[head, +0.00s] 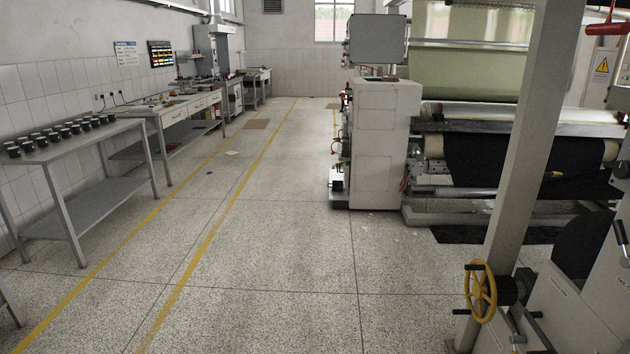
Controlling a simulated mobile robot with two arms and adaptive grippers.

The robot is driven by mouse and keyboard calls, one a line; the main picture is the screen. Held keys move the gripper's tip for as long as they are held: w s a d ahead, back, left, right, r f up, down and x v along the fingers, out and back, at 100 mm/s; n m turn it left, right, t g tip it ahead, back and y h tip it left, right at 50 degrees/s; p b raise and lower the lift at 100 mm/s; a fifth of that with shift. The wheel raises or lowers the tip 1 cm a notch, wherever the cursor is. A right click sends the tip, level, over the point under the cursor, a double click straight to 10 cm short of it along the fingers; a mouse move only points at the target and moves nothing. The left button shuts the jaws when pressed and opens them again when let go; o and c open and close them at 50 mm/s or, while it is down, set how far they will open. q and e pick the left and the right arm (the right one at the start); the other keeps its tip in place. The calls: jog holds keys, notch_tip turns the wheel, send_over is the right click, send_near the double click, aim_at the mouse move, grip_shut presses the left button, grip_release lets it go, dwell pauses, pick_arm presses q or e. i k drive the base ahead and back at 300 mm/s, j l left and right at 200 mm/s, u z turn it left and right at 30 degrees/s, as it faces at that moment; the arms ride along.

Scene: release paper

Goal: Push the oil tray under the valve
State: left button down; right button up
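A yellow handwheel (481,293) on a dark shaft sits low at the right front, beside a pale upright post; I cannot tell whether it is the valve. I cannot make out an oil tray in the head view. Neither of my grippers shows in this view.
A large roller machine (385,140) fills the right side. A metal table (95,150) with several dark cups and a longer workbench (180,108) line the left wall. The speckled floor (270,255) between them is open, with yellow lines. A pale post (525,150) stands at the right front.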

aim_at(337, 185)
jog(key=i, duration=4.25)
jog(key=i+z, duration=0.1)
jog(key=i, duration=0.6)
jog(key=i+j, duration=0.15)
jog(key=i, duration=0.55)
jog(key=i+j+z, duration=0.15)
jog(key=i, duration=0.55)
